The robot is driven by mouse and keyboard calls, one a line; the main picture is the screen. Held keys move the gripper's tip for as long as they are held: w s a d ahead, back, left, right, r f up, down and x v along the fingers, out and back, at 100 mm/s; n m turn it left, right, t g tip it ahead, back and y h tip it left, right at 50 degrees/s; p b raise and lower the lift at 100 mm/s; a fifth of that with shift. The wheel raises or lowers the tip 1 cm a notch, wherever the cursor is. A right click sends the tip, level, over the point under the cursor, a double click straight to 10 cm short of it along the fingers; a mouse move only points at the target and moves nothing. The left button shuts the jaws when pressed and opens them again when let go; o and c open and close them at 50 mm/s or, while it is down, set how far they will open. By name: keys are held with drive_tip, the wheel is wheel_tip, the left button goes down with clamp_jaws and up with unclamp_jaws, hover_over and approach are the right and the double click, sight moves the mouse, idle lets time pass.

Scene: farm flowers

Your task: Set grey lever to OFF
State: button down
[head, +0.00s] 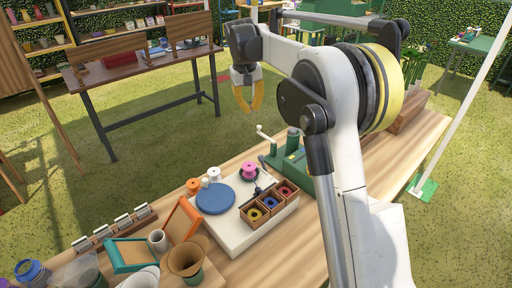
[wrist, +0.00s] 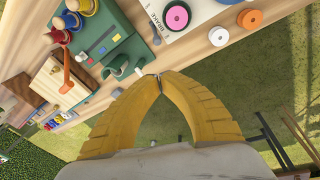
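In the head view a dark lever-like piece (head: 261,190) stands on the white board (head: 238,235), near a blue disc. Its ON or OFF position is not readable. My gripper (head: 247,110) hangs over the grass beyond the table's far edge, apart from the lever. In the wrist view its yellow fingers (wrist: 159,76) meet at the tips with nothing visible between them.
A green machine (head: 287,163) with a pale crank stands right of the board; it also shows in the wrist view (wrist: 112,48). Pink (head: 249,169), orange and white spools, a box of small compartments (head: 270,218), and frames and cups crowd the wooden table (head: 412,152).

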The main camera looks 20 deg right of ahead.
sight(264, 167)
drive_tip(key=w+d+f+g+p, duration=0.1)
drive_tip(key=w+f, duration=0.2)
drive_tip(key=f, duration=0.4)
drive_tip(key=w+d+f+g, duration=0.1)
drive_tip(key=w+f, duration=0.3)
drive_tip(key=f, duration=0.3)
drive_tip(key=shift+w+d+f+g+h+p, duration=0.2)
drive_tip(key=shift+d+f+g+h+p, duration=0.1)
drive_tip(key=shift+d+g+p, duration=0.1)
drive_tip(key=b+x, duration=0.4)
drive_tip(key=x, duration=0.5)
drive_tip(key=shift+f, duration=0.35)
drive_tip(key=shift+s+d+f, duration=0.1)
drive_tip(key=shift+s+f, duration=0.05)
drive_tip(key=shift+s, duration=0.1)
drive_tip(key=shift+s+a+r+b, duration=0.1)
drive_tip(key=shift+s+r+b, duration=0.3)
drive_tip(key=shift+s, duration=0.4)
drive_tip(key=shift+s+a+r+b, duration=0.2)
drive_tip(key=shift+s+r, duration=0.25)
drive_tip(key=shift+s, duration=0.35)
drive_tip(key=shift+s+d+r+t, duration=0.15)
drive_tip(key=shift+s+r+t, duration=0.1)
drive_tip(key=shift+t, duration=0.15)
